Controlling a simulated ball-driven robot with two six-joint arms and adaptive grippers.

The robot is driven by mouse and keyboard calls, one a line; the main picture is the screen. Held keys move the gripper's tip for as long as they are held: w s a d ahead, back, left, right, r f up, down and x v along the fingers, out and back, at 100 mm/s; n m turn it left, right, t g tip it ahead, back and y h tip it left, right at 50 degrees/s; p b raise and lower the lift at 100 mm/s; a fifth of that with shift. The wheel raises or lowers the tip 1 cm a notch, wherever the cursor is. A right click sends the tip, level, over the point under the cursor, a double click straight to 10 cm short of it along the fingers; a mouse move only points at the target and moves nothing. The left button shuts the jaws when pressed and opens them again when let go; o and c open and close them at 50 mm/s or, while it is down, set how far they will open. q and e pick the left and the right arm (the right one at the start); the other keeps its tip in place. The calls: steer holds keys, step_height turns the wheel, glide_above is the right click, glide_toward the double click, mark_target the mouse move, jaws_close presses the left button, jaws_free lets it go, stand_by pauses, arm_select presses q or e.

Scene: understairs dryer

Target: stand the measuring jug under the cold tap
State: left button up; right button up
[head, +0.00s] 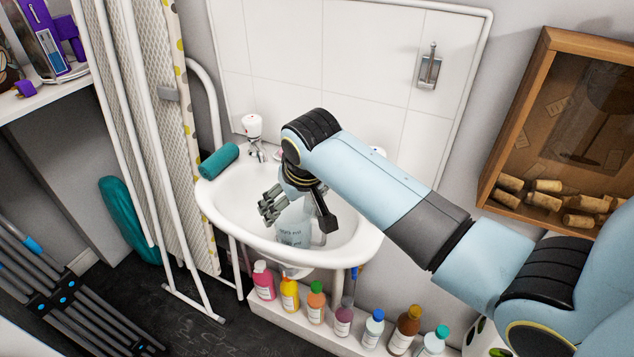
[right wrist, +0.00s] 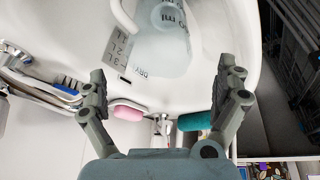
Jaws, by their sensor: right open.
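The measuring jug (head: 290,233), clear with dark print, stands in the white basin (head: 222,207) below my right gripper (head: 298,212). In the right wrist view the jug (right wrist: 165,45) shows just beyond the fingertips, with its handle on the left; my right gripper (right wrist: 165,85) is open and nothing is between its fingers. A tap with a red-marked white top (head: 252,127) is at the basin's back left. Another chrome tap (right wrist: 22,65) shows at the left of the right wrist view; my arm covers that area in the head view. My left gripper is out of view.
A teal rolled cloth (head: 219,160) lies on the basin's left rim. Pink soap (right wrist: 127,111) and a blue-bristled brush (right wrist: 68,82) lie on the back ledge. Several bottles (head: 315,302) stand below the basin. A wooden cork case (head: 560,130) hangs at right.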

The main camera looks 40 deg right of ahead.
mark_target(318, 251)
steer(key=s+a, duration=0.1)
steer(key=s, duration=0.2)
steer(key=s+a, duration=0.1)
steer(key=s, duration=0.3)
steer(key=s+a, duration=0.1)
steer(key=s, duration=0.3)
steer(key=shift+f, duration=0.3)
